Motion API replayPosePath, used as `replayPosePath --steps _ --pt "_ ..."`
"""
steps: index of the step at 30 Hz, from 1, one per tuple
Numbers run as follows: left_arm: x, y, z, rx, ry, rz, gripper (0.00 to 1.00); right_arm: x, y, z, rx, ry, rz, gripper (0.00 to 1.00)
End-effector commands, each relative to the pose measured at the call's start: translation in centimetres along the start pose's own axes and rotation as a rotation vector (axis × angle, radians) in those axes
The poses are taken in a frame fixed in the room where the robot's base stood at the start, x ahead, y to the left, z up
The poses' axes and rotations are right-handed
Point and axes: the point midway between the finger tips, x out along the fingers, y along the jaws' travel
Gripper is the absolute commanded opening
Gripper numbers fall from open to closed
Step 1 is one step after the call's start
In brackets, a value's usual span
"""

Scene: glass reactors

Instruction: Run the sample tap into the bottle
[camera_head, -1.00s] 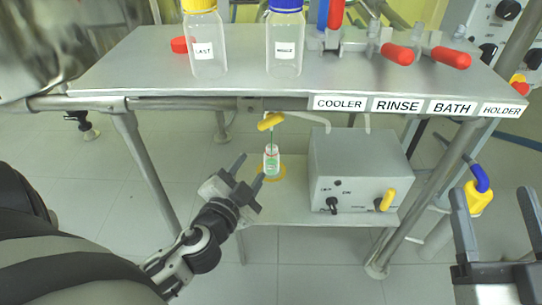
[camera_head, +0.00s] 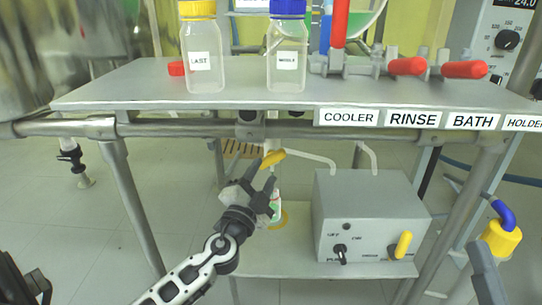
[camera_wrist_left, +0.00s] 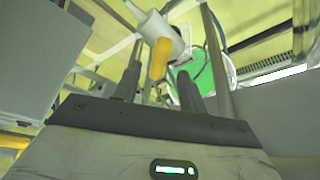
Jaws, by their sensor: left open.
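The sample tap's yellow handle (camera_head: 273,158) hangs under the shelf, above a small bottle (camera_head: 276,206) with a green label. The bottle stands upright on the lower shelf, partly hidden by my left gripper. My left gripper (camera_head: 263,174) is open, its fingertips at the handle and pointing up. In the left wrist view the yellow handle (camera_wrist_left: 160,58) shows between the two fingers (camera_wrist_left: 158,82), beyond their tips, under the white tap body (camera_wrist_left: 160,32). I cannot tell whether they touch it.
A grey box with knobs (camera_head: 365,215) stands right of the bottle. Bottles labelled LAST (camera_head: 201,62) and WASOLE-like text (camera_head: 287,62) stand on the upper shelf (camera_head: 130,85). Table legs (camera_head: 135,205) flank the lower shelf. Red-handled valves (camera_head: 407,66) sit at upper right.

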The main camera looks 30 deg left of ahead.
Motion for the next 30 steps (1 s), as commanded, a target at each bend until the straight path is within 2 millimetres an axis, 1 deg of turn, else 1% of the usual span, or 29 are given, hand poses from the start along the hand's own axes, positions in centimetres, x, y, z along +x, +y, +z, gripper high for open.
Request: replayPosePath --steps 1,3,6,9,14,22,23,24,26,27,30 --pt "1.2 -0.2 -0.1 0.001 0.001 -0.003 0.42 0.0 0.1 0.1 0.019 -0.018 0.007 0.65" --pt "2.5 -0.1 -0.1 0.0 0.001 -0.002 0.42 -0.1 0.1 0.4 0.032 -0.032 0.011 0.65" --pt "4.0 -0.1 0.0 0.001 0.0 -0.002 0.42 -0.2 0.1 0.7 0.046 -0.046 0.016 0.65" --pt "5.1 0.0 0.0 0.0 0.0 0.0 0.42 -0.2 0.1 0.7 0.049 -0.048 0.017 0.65" --pt "5.9 0.1 0.0 0.0 0.0 0.001 0.42 -0.2 0.1 0.8 0.053 -0.051 0.018 0.65" --pt "6.0 0.1 0.0 0.0 -0.001 0.001 0.42 -0.2 0.1 0.8 0.053 -0.051 0.018 0.65" --pt "6.0 0.1 0.0 0.0 -0.001 0.001 0.33 -0.2 0.1 0.8 0.053 -0.051 0.018 0.65" --pt "6.0 0.1 0.0 0.0 -0.001 0.001 0.22 -0.2 0.1 0.8 0.053 -0.051 0.018 0.65" --pt "6.0 0.1 0.0 0.0 -0.001 0.001 0.06 -0.2 0.1 0.8 0.053 -0.051 0.018 0.65" --pt "6.0 0.1 0.0 0.0 -0.001 0.001 0.01 -0.2 0.1 0.8 0.053 -0.051 0.018 0.65" --pt "5.9 0.1 0.0 0.001 -0.001 0.001 0.01 -0.2 0.1 0.8 0.053 -0.052 0.018 0.65"
